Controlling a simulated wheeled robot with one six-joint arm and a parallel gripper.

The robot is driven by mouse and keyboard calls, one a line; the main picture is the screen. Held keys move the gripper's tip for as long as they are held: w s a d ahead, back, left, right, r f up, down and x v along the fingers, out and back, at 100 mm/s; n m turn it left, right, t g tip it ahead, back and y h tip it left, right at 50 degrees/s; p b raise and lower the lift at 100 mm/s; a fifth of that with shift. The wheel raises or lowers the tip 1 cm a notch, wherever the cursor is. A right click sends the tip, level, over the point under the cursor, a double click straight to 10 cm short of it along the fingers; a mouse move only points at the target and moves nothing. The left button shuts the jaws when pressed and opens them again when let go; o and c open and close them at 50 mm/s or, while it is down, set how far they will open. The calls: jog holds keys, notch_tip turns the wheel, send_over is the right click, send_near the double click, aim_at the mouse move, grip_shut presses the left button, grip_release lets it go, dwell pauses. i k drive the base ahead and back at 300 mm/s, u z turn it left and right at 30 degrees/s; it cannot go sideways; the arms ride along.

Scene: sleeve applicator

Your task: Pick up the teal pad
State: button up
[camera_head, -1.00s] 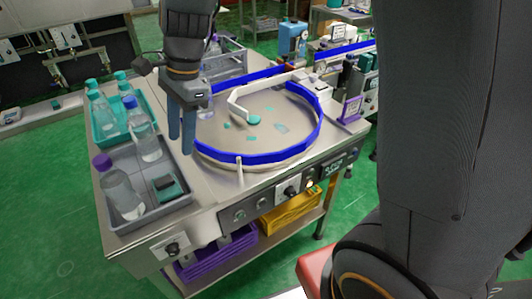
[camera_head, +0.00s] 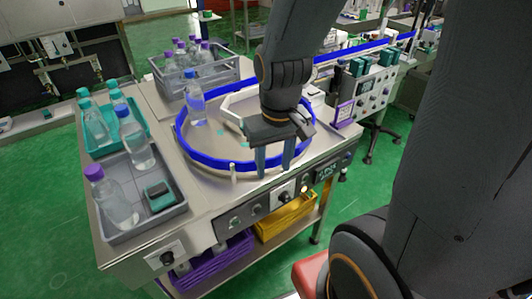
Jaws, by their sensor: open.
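A small teal block with a dark top (camera_head: 159,195), which may be the teal pad, lies in the grey tray (camera_head: 148,230) at the front left of the steel table. Small flat teal pieces (camera_head: 219,132) also lie on the round turntable (camera_head: 207,145), partly hidden by my arm. My gripper (camera_head: 275,166) is open, its two fingers pointing down over the front right part of the turntable's blue rim. Nothing shows between the fingers. It is well to the right of the grey tray. I cannot tell its exact height.
Clear bottles (camera_head: 117,203) stand beside the block in the grey tray. A teal tray (camera_head: 98,148) with bottles is behind it. A blue-capped bottle (camera_head: 195,105) stands at the turntable's left. A grey crate (camera_head: 176,85) of bottles is at the back.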

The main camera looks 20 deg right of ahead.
aim_at(160, 195)
jog(key=k, duration=0.5)
jog(key=u, duration=1.55)
jog(key=i, duration=0.8)
jog(key=z, duration=0.05)
